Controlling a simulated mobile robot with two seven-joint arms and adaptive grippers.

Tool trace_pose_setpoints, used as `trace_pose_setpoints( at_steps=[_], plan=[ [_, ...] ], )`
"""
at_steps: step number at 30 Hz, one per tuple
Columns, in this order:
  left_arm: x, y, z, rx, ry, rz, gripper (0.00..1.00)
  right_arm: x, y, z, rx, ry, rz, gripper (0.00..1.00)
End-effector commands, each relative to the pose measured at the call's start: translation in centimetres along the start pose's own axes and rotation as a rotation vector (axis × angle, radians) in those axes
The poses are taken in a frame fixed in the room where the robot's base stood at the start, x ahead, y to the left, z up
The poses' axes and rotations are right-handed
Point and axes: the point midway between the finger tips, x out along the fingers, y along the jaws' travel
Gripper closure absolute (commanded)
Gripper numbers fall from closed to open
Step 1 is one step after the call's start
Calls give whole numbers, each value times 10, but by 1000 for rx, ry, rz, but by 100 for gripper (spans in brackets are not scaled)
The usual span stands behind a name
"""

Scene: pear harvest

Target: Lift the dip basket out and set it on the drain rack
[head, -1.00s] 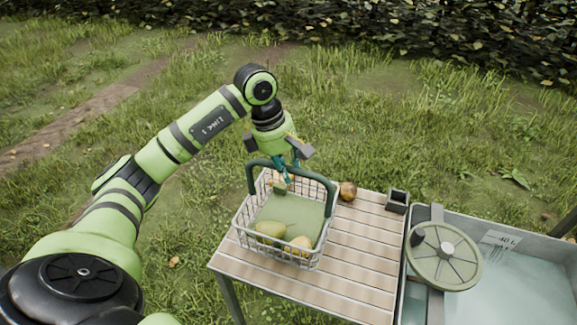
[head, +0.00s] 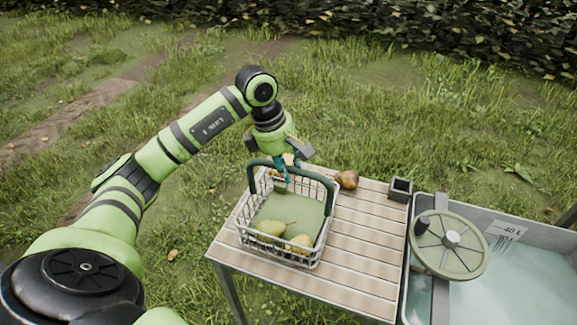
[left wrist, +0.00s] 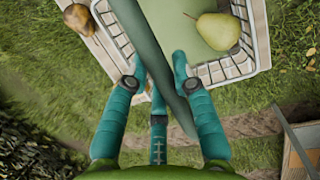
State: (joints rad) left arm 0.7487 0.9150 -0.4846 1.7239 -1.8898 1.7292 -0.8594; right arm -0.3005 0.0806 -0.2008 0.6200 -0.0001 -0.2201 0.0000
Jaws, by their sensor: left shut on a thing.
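The dip basket (head: 277,250), white wire with a green inside and a few yellow-green pears, is upright at the left end of the slatted wooden drain rack (head: 352,262). It appears to rest on the slats. My left gripper (head: 288,174) is at the basket's dark green handle (head: 252,180). In the left wrist view the handle (left wrist: 150,55) runs between the teal fingers of my left gripper (left wrist: 158,80), which is shut on it. A pear (left wrist: 217,31) shows inside the basket there. My right gripper is out of view.
A brownish pear (head: 347,179) and a small dark box (head: 400,189) stand at the rack's back edge. A grey water tank (head: 520,226) with a round green wheel (head: 450,243) stands to the right. The rack's middle and front slats are clear.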

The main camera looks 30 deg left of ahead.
Motion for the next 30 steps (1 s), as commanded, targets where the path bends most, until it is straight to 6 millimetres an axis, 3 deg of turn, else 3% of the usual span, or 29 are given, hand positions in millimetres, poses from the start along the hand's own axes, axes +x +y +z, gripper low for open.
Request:
trace_pose_setpoints(
  at_steps=[30],
  plan=[
    [7, -10, -1, 1, -1, 1, 100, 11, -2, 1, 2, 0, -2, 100]
  ],
)
